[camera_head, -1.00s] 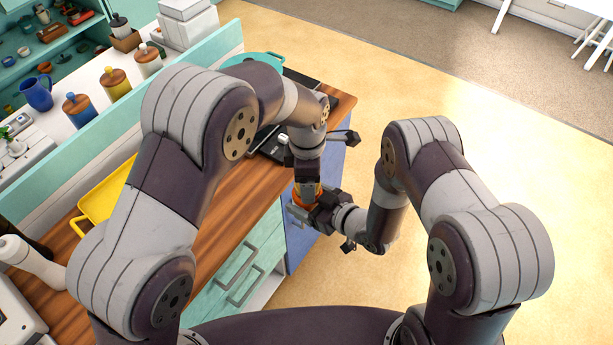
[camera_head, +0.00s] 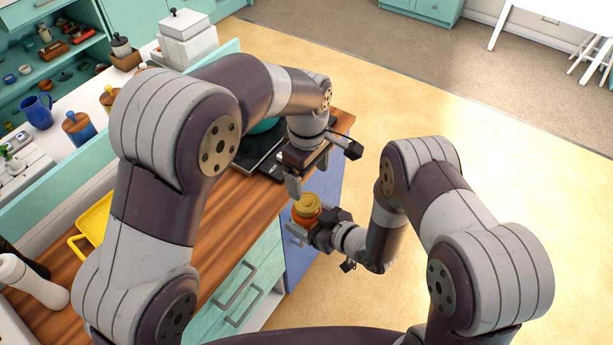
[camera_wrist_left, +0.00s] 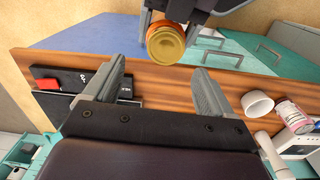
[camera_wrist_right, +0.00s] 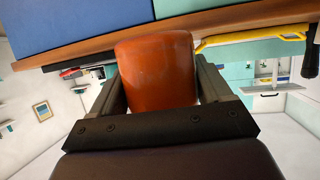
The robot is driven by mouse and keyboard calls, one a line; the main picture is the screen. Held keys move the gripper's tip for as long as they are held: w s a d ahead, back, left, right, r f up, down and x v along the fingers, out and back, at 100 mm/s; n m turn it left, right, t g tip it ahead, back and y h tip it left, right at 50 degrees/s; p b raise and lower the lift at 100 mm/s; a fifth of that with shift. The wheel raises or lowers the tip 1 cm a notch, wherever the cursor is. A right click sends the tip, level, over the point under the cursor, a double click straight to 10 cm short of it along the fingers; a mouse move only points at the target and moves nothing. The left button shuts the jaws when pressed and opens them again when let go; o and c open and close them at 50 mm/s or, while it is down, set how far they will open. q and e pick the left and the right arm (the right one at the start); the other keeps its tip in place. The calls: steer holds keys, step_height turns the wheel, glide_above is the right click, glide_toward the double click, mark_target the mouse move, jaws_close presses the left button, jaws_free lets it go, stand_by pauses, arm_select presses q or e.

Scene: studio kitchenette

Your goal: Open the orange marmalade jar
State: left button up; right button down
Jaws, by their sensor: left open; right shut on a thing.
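The orange marmalade jar (camera_head: 304,217) is upright with its gold-yellow lid (camera_head: 309,203) on top. My right gripper (camera_head: 318,230) is shut on the jar body and holds it in front of the counter edge. In the right wrist view the orange jar body (camera_wrist_right: 158,75) fills the space between the fingers. My left gripper (camera_head: 308,177) is open and empty, a little above the jar and apart from it. In the left wrist view the lid (camera_wrist_left: 166,45) shows beyond the open fingers, near the top middle. Whether the lid is loose cannot be told.
The wooden counter (camera_head: 212,253) runs beside the arms, with a black appliance (camera_head: 262,160) behind my left gripper. A yellow tray (camera_head: 95,222) and a white bottle (camera_head: 30,280) stand at the left. The floor at the right is clear.

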mark_target(307, 202)
arm_select(q)
steer(key=m, duration=0.3)
steer(key=r+m, duration=0.1)
steer(key=m, duration=0.1)
steer(key=shift+s+a+m, duration=0.2)
steer(key=shift+s+m, duration=0.05)
steer(key=shift+m, duration=0.05)
steer(key=shift+s+f+m, duration=0.1)
steer(key=shift+m, duration=0.7)
steer(key=shift+a+f+m, duration=0.1)
steer(key=shift+f+m, duration=0.1)
steer(key=shift+m, duration=0.2)
step_height(307, 202, down, 8)
steer(key=shift+r, duration=0.15)
steer(key=c, duration=1.1)
steer(key=n, duration=0.5)
steer(key=shift+n, duration=0.4)
steer(key=shift+r, duration=0.15)
